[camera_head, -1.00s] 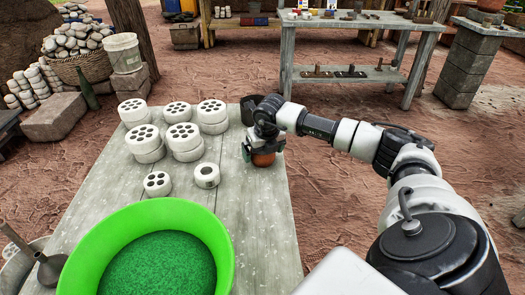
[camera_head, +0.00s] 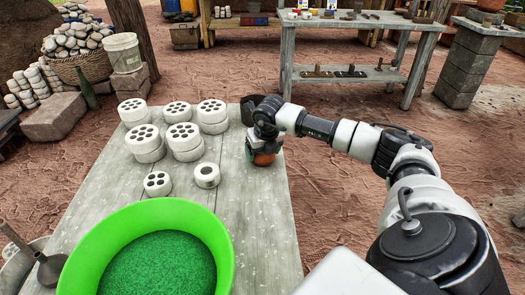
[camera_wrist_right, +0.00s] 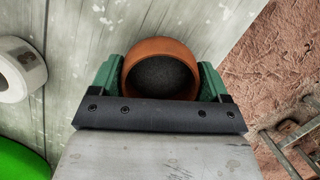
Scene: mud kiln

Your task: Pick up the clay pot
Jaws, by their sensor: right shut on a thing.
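The clay pot (camera_head: 263,159) is small, round and orange-brown. It is at the right side of the grey wooden table, mostly covered from above by my right gripper (camera_head: 262,146). In the right wrist view the pot (camera_wrist_right: 160,66) shows its round rim and dark inside, between the two green fingers of my right gripper (camera_wrist_right: 160,82). The fingers are shut on the pot's sides. I cannot tell whether the pot's base touches the table. My left gripper is not in view.
White perforated cylinders (camera_head: 184,136) stand in several stacks left of the pot. A white ring (camera_head: 206,175) is closer. A dark cup (camera_head: 249,108) stands behind the gripper. A green basin (camera_head: 218,235) fills the table's front. The table (camera_head: 262,225) is bare in front of the pot.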

